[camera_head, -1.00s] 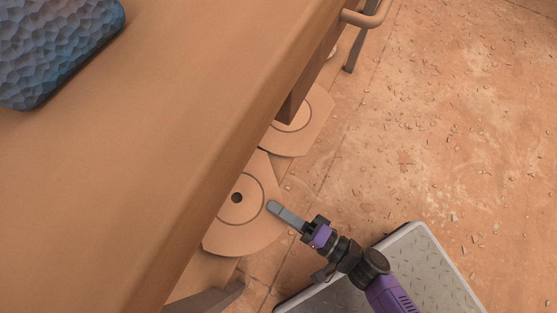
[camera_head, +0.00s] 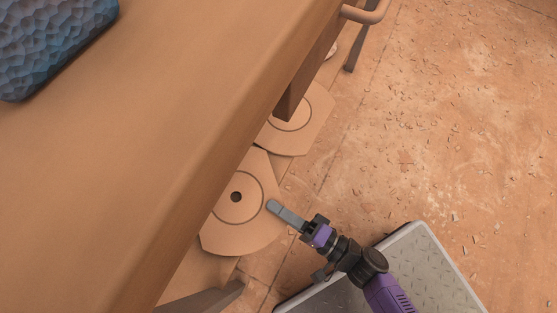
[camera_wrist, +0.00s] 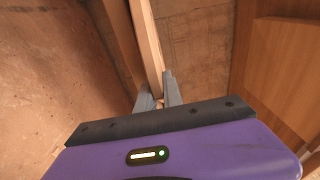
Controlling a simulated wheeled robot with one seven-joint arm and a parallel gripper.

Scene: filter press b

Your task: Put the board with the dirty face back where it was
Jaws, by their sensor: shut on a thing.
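A tan board (camera_head: 226,226) with clipped corners, a thin ring line and a dark centre hole shows in the head view, partly hidden under the table edge. My gripper (camera_head: 272,205) is at its right edge. In the wrist view, my gripper (camera_wrist: 158,92) is shut on the board's thin edge (camera_wrist: 147,45), which runs up between the two grey fingers. I cannot make out dirt on the visible face. A second similar board (camera_head: 306,128) is behind it, partly hidden by a table leg.
A large brown table (camera_head: 170,130) covers the left and overhangs the boards. A dark faceted block (camera_head: 55,40) lies on it. A leg (camera_head: 294,95) stands between the boards. A handle (camera_head: 366,13) juts out at the far end. The floor (camera_head: 440,130) at right is open, with scattered chips.

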